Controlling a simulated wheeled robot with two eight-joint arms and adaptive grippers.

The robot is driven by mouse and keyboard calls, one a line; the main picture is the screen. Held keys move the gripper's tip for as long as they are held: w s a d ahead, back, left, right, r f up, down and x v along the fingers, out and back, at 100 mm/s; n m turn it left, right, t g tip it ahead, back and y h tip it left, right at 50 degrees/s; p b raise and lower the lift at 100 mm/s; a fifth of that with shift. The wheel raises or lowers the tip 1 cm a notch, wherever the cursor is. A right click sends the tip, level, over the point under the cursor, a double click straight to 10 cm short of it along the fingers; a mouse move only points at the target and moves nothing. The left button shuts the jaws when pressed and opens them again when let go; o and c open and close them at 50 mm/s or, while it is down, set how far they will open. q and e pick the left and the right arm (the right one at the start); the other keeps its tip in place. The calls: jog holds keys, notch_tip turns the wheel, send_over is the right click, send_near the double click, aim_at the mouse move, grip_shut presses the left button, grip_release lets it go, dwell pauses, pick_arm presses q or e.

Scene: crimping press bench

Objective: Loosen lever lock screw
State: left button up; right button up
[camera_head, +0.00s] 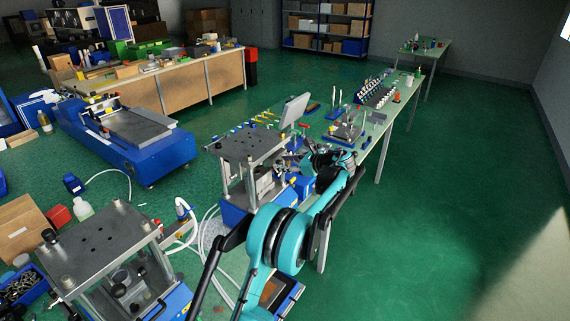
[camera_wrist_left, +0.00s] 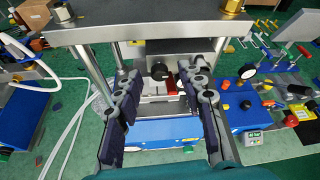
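The press (camera_head: 248,165) has a thick metal top plate on posts above a blue base. In the left wrist view, the press's black round knob (camera_wrist_left: 160,71) and a small red part (camera_wrist_left: 171,84) show under the top plate (camera_wrist_left: 140,22). I cannot tell for certain which part is the lever lock screw. My right gripper is out of view.
The long bench (camera_head: 398,103) carries tools and fixtures. A second press (camera_head: 100,240) stands at the front left. White hoses (camera_wrist_left: 75,112) hang left of the press.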

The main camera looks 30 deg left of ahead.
pick_arm(q)
grip_shut()
jog(key=shift+s+f+n+t+b, duration=0.1)
jog(key=shift+s+n+t+b, duration=0.15)
jog(key=shift+n+t, duration=0.65)
jog(key=n+t+b, duration=0.1)
jog(key=n, duration=0.2)
jog(key=shift+s+f, duration=0.1)
jog(key=shift+f, duration=0.05)
jog(key=shift+f+n+y+b, duration=0.3)
jog(key=shift+n+y+b, duration=1.1)
jog(key=shift+n, duration=2.35)
jog(key=shift+f+n+y+b, duration=0.35)
jog(key=shift+n+y+b, duration=0.95)
jog(key=shift+n, duration=2.4)
jog(key=shift+f+n+y+b, duration=0.3)
jog(key=shift+n+y+b, duration=1.1)
jog(key=shift+n, duration=2.35)
